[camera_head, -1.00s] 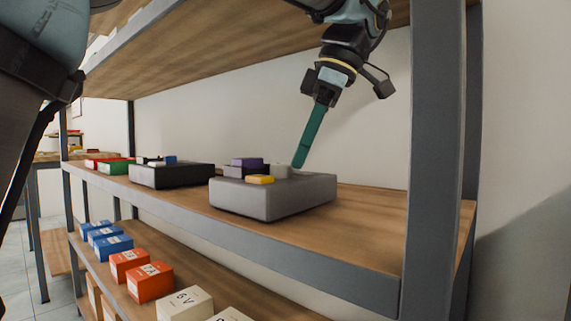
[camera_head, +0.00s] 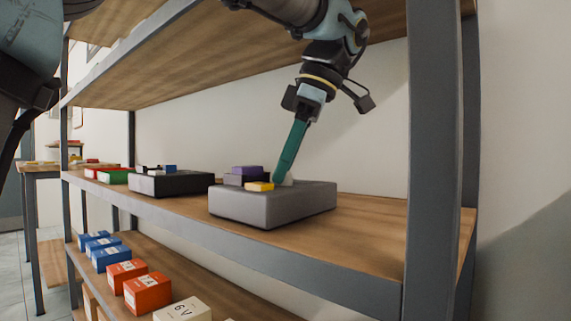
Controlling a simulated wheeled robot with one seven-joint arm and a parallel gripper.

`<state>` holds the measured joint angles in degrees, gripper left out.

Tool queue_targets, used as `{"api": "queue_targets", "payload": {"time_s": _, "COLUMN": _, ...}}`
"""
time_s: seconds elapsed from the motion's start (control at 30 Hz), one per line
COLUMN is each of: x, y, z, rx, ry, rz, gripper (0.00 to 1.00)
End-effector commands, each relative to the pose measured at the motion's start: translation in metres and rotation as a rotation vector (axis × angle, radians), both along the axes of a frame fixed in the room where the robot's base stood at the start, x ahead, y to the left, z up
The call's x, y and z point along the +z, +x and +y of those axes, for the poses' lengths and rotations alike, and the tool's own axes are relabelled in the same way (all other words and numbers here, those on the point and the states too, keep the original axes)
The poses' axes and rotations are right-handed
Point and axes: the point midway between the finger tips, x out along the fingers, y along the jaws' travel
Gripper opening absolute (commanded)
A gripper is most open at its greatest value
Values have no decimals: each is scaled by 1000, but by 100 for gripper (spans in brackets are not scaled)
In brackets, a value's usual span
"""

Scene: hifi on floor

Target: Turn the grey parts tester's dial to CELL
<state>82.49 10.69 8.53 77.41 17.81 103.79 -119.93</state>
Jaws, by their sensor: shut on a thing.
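The grey parts tester (camera_head: 270,207) is a low box on the middle shelf. On its top are a purple block (camera_head: 246,171), a yellow block (camera_head: 260,186) and a small pale piece (camera_head: 288,181) that may be the dial. No dial marks can be read, so its setting cannot be told. My gripper (camera_head: 308,97) is above the tester, shut on a long teal bar (camera_head: 291,150) that slants down to the left. The bar's lower end is at the pale piece and partly hides it; I cannot tell whether they touch.
A black box (camera_head: 171,184) with small blocks on top stands left of the tester, with red and green items (camera_head: 114,176) beyond. A shelf post (camera_head: 434,160) rises at the right. The upper shelf (camera_head: 200,60) overhangs. Boxes (camera_head: 148,292) line the lower shelf.

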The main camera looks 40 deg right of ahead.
Motion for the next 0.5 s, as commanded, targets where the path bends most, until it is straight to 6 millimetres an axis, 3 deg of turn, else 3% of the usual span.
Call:
{"api": "queue_targets", "payload": {"time_s": 0.13, "x": 0, "y": 0, "z": 0, "rx": -1, "ry": 1, "rz": 1, "gripper": 0}}
{"api": "queue_targets", "payload": {"time_s": 0.5, "x": 0, "y": -1, "z": 1, "rx": -34, "ry": 1, "rz": 2, "gripper": 0}}
